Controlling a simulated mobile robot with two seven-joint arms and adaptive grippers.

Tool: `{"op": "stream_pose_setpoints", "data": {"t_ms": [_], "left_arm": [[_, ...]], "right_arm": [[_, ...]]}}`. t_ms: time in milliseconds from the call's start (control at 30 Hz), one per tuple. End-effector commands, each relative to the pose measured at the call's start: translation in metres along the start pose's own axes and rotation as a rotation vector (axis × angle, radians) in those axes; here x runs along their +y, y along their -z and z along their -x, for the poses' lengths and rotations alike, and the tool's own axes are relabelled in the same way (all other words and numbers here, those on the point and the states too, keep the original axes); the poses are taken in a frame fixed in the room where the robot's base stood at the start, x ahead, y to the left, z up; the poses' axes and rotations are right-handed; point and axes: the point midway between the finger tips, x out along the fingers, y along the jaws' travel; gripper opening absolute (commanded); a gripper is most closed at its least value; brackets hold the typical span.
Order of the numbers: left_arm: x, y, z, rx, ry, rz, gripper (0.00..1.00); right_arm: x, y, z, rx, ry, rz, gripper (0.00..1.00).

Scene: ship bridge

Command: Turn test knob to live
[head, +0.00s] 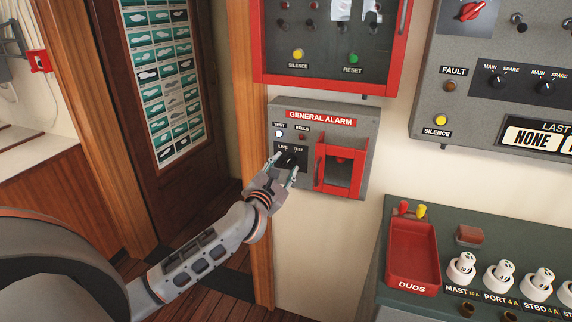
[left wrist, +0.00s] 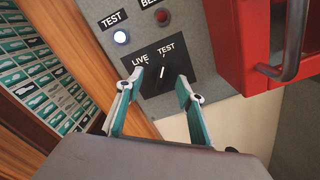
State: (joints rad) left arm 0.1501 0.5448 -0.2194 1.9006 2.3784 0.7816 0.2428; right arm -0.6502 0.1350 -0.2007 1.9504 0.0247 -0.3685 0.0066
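The test knob (head: 289,158) is a black knob on the grey general alarm box (head: 362,130), under the labels LIVE and TEST. In the left wrist view the knob (left wrist: 173,68) has a white pointer mark that runs roughly upward; which label it is set to is hard to tell. The lamp marked TEST (left wrist: 121,37) is lit. My left gripper (head: 284,166) is open in front of the knob. In the left wrist view its fingers (left wrist: 160,83) stand on either side of the knob, and contact cannot be told. My right gripper is not in view.
A red-framed cover with a handle (head: 322,168) sits just right of the knob. The red-framed panel (head: 325,85) is above. A wooden door post (head: 254,60) is to the left. A green console with a red DUDS tray (head: 412,250) is at the lower right.

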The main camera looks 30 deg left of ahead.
Motion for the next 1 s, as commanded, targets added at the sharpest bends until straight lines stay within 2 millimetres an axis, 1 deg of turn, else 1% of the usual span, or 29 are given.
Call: {"op": "stream_pose_setpoints", "data": {"t_ms": [33,133,400,433,467,500,567,600,833,1000], "left_arm": [[0.0003,-0.0001,-0.0051,0.001,-0.001,0.000,0.38],[0.0001,0.0000,-0.0104,0.000,0.000,-0.001,0.38],[-0.0004,0.0001,-0.0121,0.000,0.000,-0.001,0.38],[-0.0004,0.0001,-0.0120,0.000,0.001,-0.001,0.35],[-0.0004,0.0001,-0.0120,0.000,0.000,-0.001,0.27],[-0.0004,0.0001,-0.0120,0.000,0.000,-0.001,0.17],[-0.0004,0.0001,-0.0119,0.000,0.000,-0.001,0.01],[-0.0004,0.0001,-0.0119,0.000,0.000,-0.001,0.00],[-0.0004,0.0001,-0.0118,0.000,0.000,0.007,0.00],[-0.0008,0.0000,-0.0118,0.000,0.001,0.054,0.00]], "right_arm": [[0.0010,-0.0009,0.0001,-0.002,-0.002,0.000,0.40],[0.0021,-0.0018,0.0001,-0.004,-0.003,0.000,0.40],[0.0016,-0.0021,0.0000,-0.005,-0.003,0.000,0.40],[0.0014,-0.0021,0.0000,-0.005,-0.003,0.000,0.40],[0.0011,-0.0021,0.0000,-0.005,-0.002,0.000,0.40],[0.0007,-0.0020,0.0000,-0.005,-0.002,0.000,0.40],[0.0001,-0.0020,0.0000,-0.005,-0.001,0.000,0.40],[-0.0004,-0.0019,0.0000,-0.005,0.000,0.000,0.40],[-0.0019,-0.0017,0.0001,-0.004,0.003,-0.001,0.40],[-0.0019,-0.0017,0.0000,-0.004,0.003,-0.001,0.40]]}}
